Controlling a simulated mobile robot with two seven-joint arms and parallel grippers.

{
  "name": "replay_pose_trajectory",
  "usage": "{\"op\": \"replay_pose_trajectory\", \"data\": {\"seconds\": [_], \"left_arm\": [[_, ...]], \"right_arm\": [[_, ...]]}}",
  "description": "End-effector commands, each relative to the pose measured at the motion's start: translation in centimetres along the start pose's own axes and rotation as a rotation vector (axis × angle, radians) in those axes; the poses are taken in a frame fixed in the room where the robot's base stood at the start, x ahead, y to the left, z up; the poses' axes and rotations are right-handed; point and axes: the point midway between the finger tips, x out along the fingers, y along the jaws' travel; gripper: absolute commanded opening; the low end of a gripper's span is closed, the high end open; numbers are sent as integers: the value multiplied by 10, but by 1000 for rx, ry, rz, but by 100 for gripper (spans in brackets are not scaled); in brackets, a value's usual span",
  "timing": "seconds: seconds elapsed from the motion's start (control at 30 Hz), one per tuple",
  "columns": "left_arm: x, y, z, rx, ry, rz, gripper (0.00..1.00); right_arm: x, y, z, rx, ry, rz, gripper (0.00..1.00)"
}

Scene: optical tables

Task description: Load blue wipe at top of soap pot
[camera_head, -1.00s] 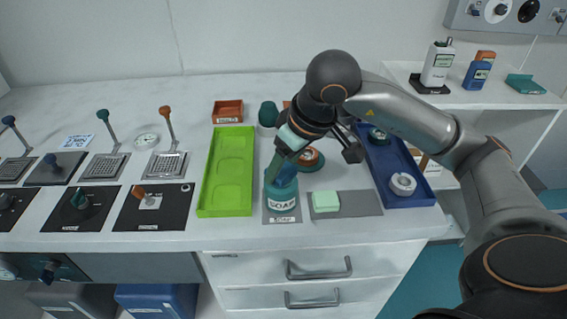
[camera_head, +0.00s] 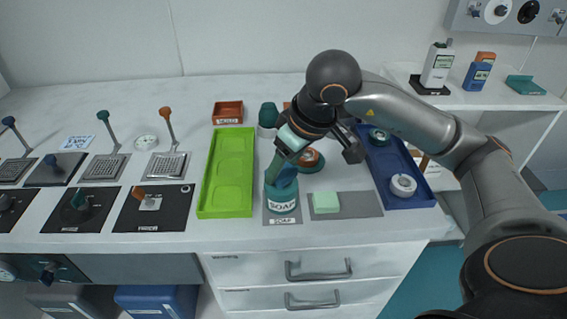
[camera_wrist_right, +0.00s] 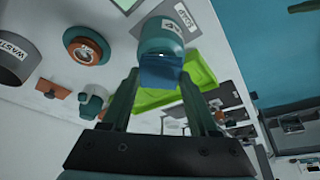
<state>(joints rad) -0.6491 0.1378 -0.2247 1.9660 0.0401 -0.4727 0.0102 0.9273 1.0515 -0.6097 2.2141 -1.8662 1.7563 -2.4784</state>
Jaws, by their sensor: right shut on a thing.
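The teal soap pot (camera_head: 282,197) stands upright on its grey SOAP-labelled mat (camera_head: 270,218) near the table's front edge. The blue wipe (camera_head: 288,176) is at the pot's mouth, between the fingers of my right gripper (camera_head: 277,170). In the right wrist view the wipe (camera_wrist_right: 160,73) sits between the fingertips (camera_wrist_right: 159,78), with the pot (camera_wrist_right: 161,35) right behind it. My right gripper is shut on the wipe. I cannot tell whether the wipe is inside the rim or just above it. My left gripper is not in view.
A green tray (camera_head: 225,205) lies left of the pot, and a pale green sponge (camera_head: 326,202) lies on a grey mat to its right. A blue tray (camera_head: 420,199) is farther right. A round teal-and-orange item (camera_head: 311,160) stands behind the pot, partly under my arm.

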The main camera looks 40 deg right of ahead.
Motion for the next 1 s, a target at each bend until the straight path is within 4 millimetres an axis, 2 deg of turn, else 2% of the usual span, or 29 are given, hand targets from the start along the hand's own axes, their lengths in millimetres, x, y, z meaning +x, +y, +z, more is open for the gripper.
{"op": "replay_pose_trajectory", "data": {"seconds": [0.77,1.0], "left_arm": [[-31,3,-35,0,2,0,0],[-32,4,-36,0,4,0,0]], "right_arm": [[-60,0,-25,0,4,1,16],[-63,0,-26,0,2,0,16]]}}
